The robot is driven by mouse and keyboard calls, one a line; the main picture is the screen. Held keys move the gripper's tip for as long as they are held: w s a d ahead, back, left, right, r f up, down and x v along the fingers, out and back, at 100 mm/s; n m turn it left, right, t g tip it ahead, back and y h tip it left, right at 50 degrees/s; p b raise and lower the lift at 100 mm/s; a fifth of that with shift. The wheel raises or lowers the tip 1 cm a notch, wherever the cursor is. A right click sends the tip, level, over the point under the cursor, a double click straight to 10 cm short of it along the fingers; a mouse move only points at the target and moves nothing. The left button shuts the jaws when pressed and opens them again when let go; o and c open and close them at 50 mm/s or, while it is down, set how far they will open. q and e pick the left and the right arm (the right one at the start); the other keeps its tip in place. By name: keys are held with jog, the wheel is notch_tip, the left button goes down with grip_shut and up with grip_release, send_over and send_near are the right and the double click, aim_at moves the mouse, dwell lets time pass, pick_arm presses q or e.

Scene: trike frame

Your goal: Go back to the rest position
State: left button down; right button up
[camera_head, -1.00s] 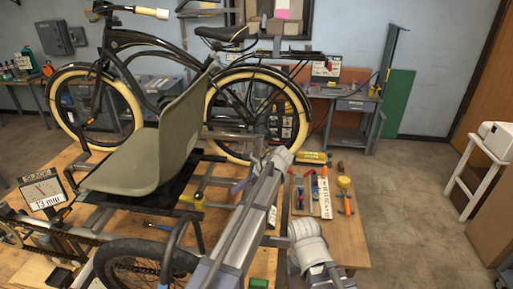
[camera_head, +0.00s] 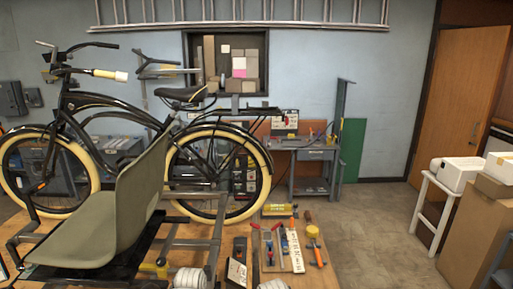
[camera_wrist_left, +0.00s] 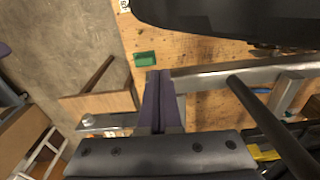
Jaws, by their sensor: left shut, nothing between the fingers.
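In the left wrist view, my left gripper (camera_wrist_left: 159,73) is shut and empty, its two dark fingers pressed together. It is above the edge of the wooden workbench (camera_wrist_left: 195,125), beside a grey metal tube (camera_wrist_left: 215,74) of the trike frame. Whether the fingers touch the tube I cannot tell. In the head view, grey rounded parts that look like my arm links show at the bottom edge, and neither gripper is visible. The trike's grey-green seat (camera_head: 105,222) is at the lower left.
A small green block (camera_wrist_left: 145,59) lies on the bench near the left fingers. A black tube (camera_wrist_left: 270,125) is to their right. A tool tray (camera_head: 278,262) and a hammer (camera_head: 315,245) lie on the bench. A cream-tyred bicycle (camera_head: 150,120) stands behind.

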pick_arm(q)
jog(key=s+d+f+m+y+b, duration=0.1)
jog(key=s+d+f+m+b, duration=0.2)
jog(key=d+f+b, duration=0.6)
notch_tip(320, 180, down, 2)
jog(key=shift+s+d+g, duration=0.35)
jog(key=shift+s+g, duration=0.05)
jog(key=shift+s, duration=0.7)
jog(key=c, duration=1.5)
grip_release()
